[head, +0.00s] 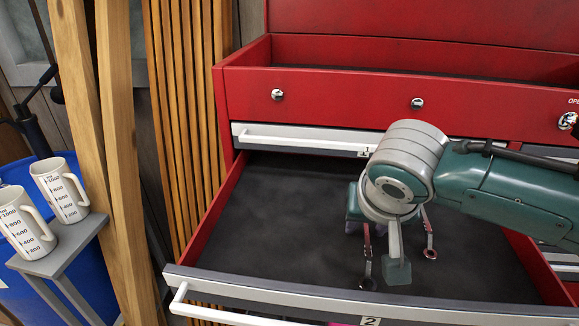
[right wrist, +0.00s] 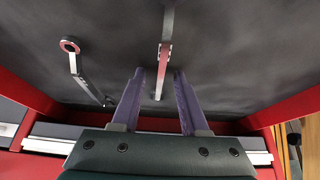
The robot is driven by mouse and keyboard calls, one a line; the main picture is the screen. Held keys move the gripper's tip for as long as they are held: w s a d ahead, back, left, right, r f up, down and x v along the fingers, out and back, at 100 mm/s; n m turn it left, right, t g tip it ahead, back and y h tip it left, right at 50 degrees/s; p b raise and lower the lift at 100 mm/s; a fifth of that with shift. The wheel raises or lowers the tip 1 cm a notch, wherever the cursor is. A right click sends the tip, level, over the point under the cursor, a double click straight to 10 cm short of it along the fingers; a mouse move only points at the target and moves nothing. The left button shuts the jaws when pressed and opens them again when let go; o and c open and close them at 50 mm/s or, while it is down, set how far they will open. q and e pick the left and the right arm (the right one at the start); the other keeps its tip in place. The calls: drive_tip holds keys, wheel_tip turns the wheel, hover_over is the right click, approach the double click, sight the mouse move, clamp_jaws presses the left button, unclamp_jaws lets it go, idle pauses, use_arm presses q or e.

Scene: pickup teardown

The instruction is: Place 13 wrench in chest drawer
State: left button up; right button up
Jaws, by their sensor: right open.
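The pulled-out chest drawer (head: 280,215) has red walls and a dark liner. Two silver wrenches lie in it: one wrench (head: 367,258) left of the other wrench (head: 429,236). My right gripper (right wrist: 158,74) is inside the drawer, its hand partly hidden by my wrist in the head view. In the right wrist view its two purple fingers are open, on either side of the upright-running wrench (right wrist: 165,50), with gaps on both sides. The other wrench (right wrist: 75,65) lies to the left there, ring end up. I cannot read any sizes. My left gripper is not in view.
The drawer front (head: 300,287) carries a label 2 and a pale handle. Above it are a closed drawer front (head: 290,137) and an open red top tray (head: 380,58). Wooden slats (head: 185,110) and a stand with two mugs (head: 62,188) are at left. The drawer's left half is clear.

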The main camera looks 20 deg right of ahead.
drive_tip(key=p+v, duration=0.1)
drive_tip(key=v, duration=1.1)
drive_tip(key=s+a+f+n+y, duration=0.1)
drive_tip(key=s, duration=0.2)
drive_tip(key=s+a+f+n+y, duration=0.1)
drive_tip(key=s+a+n, duration=0.1)
drive_tip(key=s, duration=0.1)
drive_tip(key=s+a+f+n+g, duration=0.1)
drive_tip(key=s+a, duration=0.1)
drive_tip(key=s, duration=0.1)
drive_tip(key=shift+s+a+f+n+y, duration=0.2)
drive_tip(key=shift+s+f+n+y, duration=0.05)
drive_tip(key=shift+n+y, duration=0.15)
drive_tip(key=s+n, duration=0.3)
drive_tip(key=s, duration=0.4)
drive_tip(key=shift+d, duration=0.4)
drive_tip(key=shift+s, duration=0.15)
